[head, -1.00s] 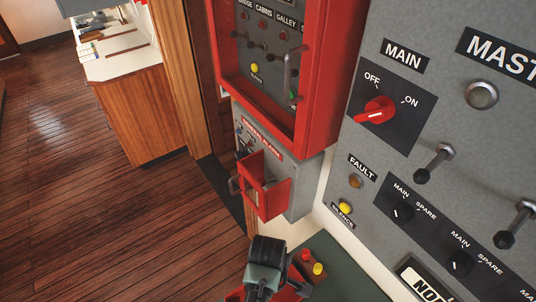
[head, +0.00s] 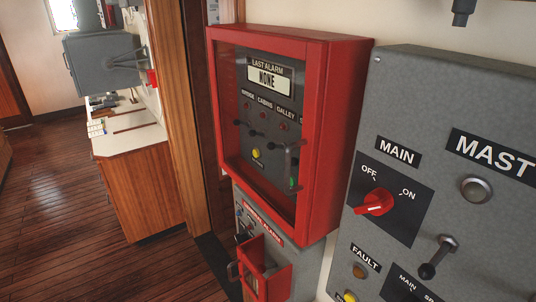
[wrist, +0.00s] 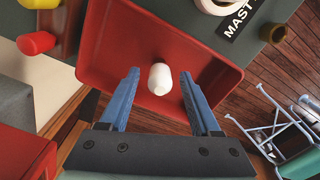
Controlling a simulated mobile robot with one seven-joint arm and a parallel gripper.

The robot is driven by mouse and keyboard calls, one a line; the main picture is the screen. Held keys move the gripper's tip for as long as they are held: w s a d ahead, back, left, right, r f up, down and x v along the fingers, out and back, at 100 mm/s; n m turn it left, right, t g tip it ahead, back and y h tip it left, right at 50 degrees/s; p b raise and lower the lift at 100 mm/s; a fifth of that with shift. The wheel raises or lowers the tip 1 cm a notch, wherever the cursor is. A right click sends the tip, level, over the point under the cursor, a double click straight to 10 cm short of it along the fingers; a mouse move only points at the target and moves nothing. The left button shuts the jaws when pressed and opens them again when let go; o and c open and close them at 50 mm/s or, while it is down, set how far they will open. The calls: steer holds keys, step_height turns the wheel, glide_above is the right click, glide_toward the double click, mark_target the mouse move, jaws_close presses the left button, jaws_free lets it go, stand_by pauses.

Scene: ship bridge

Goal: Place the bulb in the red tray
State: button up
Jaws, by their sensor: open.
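The white bulb (wrist: 160,80) shows in the wrist view, over the floor of the red tray (wrist: 112,50). My gripper (wrist: 158,74) is open, with one blue finger on each side of the bulb and a visible gap to each. The bulb appears to rest in the tray, though its underside is hidden. The bulb, the tray and my gripper are not in the head view.
In the wrist view, a red knob (wrist: 36,43) and a yellow one lie left of the tray. In the head view, a red-framed alarm cabinet (head: 310,50) hangs left of a grey switch panel (head: 440,90). Wooden floor (head: 70,210) is clear at left.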

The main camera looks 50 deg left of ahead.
step_height(320, 180, up, 12)
steer(key=b, duration=0.1)
stand_by(0.4)
stand_by(0.5)
